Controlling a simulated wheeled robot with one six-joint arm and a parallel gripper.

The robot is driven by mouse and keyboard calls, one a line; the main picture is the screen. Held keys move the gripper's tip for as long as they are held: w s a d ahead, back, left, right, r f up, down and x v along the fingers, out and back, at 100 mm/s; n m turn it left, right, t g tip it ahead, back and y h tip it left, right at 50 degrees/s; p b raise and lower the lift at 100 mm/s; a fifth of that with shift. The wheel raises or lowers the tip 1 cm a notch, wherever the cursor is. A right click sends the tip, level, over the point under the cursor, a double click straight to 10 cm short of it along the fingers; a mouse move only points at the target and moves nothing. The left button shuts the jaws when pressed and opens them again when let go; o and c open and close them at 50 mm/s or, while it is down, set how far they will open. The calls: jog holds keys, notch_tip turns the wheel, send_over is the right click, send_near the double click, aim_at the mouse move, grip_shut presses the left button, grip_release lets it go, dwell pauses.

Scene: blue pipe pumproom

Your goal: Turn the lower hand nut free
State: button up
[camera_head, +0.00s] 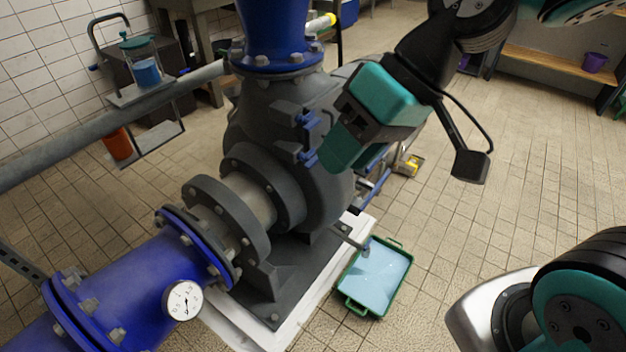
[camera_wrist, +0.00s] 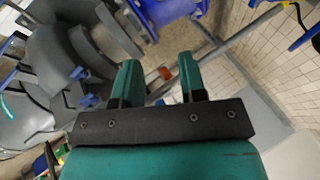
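Two blue hand nuts sit one above the other on dark clamp lugs on the grey pump's side. The lower hand nut (camera_head: 308,158) is just left of my gripper (camera_head: 338,150) in the head view, and the upper hand nut (camera_head: 305,119) is above it. In the wrist view my gripper (camera_wrist: 159,62) is open, with nothing between its teal fingers. Two blue nuts show left of the left finger there, one at the front (camera_wrist: 90,100) and one behind (camera_wrist: 78,73); I cannot tell which is the lower. No contact is visible.
The grey pump (camera_head: 250,120) joins a blue pipe (camera_head: 130,290) with a gauge (camera_head: 183,300). A green tray (camera_head: 375,280) of pale liquid lies on the floor. Tiled floor to the right is mostly clear.

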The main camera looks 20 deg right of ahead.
jog(key=w+d+f+m+t+y+b, duration=0.2)
jog(key=w+f+m+b, duration=0.1)
jog(key=w+f+b, duration=0.55)
jog(key=w+d+f+m+t+y+b, duration=0.1)
jog(key=w+f+m+t+y+b, duration=0.3)
jog(key=f+b, duration=0.75)
jog(key=w+d+f+m+t+b, duration=0.2)
jog(key=w+d+f+m+b, duration=0.1)
jog(key=w+d+f+b, duration=0.5)
jog(key=m+t+h+b, duration=0.1)
jog(key=m+t+b, duration=0.4)
jog(key=m+b, duration=0.1)
send_near(316, 163)
jog(key=shift+n, duration=0.3)
jog(key=b+x, duration=0.1)
jog(key=x, duration=0.9)
jog(key=shift+w+a, duration=0.25)
jog(key=shift+a, duration=0.1)
grip_shut()
